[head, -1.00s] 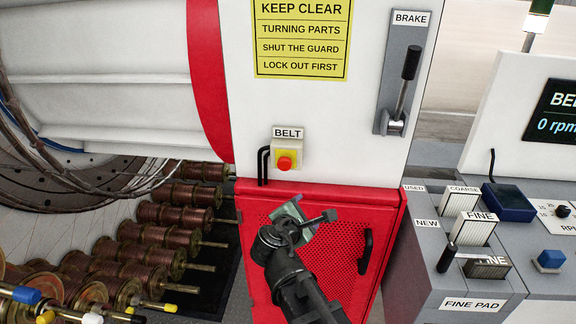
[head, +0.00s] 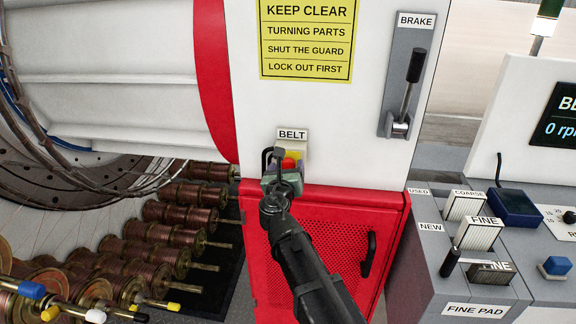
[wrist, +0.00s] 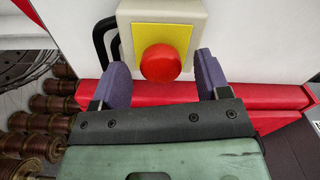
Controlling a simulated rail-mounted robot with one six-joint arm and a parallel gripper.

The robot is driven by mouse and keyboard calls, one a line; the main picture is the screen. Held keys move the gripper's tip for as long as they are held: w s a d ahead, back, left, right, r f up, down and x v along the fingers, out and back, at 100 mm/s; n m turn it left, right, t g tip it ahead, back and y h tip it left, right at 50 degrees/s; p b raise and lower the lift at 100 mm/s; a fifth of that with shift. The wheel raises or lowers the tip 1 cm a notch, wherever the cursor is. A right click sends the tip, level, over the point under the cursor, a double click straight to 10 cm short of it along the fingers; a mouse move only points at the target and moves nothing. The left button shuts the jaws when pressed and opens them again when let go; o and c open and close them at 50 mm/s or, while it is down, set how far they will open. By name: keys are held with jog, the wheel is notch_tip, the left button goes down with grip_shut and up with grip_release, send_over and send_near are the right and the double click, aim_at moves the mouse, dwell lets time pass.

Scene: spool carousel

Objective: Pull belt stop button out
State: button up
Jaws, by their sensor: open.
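The belt stop button (wrist: 160,63) is a red knob on a yellow plate of a cream box (wrist: 195,14) on the white panel. In the wrist view it sits between and just beyond the two purple fingers of my gripper (wrist: 159,80). The fingers are open, one on each side, with a gap to the knob on both sides.
Black cables (head: 266,160) run down beside the box on the left. Below is a red perforated door (head: 335,235) with a black handle. A brake lever (head: 408,90) is at upper right. Copper spools (head: 160,238) fill the lower left. A grey console (head: 455,270) stands right.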

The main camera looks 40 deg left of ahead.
jog(key=shift+x, duration=1.05)
grip_shut()
jog(key=shift+v, duration=0.85)
jog(key=shift+w, duration=0.1)
grip_release()
jog(key=v, duration=1.1)
jog(key=shift+a, duration=0.1)
